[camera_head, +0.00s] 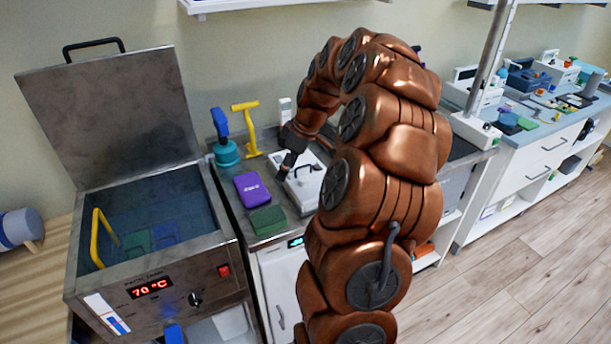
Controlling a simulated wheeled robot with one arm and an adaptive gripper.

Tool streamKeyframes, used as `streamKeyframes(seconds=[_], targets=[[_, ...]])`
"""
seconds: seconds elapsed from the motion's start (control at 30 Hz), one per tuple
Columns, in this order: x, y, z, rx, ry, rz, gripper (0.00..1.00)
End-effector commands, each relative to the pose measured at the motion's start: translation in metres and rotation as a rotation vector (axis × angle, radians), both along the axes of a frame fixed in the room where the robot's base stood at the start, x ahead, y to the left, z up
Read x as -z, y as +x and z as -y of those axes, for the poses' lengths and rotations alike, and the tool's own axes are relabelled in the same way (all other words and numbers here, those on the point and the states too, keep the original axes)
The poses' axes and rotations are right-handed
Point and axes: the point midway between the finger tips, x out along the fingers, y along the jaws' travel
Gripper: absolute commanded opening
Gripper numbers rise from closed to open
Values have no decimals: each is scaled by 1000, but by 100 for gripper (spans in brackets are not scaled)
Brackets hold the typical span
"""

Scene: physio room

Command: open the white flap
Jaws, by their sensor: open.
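My gripper (284,170) is black and small in this view. It is open and points down at the left edge of the flap, close to the handle. I cannot tell whether a finger touches the flap or the handle.
A purple pouch (252,189) and a green pad (267,221) lie left of the flap. A teal-based tool (226,153) and a yellow tool (247,130) stand behind. An open water bath (150,215) with a raised metal lid (110,115) is at left.

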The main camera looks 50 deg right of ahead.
Motion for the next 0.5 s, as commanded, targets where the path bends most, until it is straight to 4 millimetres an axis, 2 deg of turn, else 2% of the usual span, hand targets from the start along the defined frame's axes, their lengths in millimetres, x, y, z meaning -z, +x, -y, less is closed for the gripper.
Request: streamKeyframes(seconds=[0.03, 0.1, 0.2, 0.33, 0.5], targets=[[5, -2, 23, 10, -6, 12, 59], [10, -4, 49, 14, -21, 33, 59], [18, -9, 74, 16, -36, 48, 59], [21, -13, 92, 17, -51, 60, 59], [28, -11, 94, 15, -52, 61, 59]])
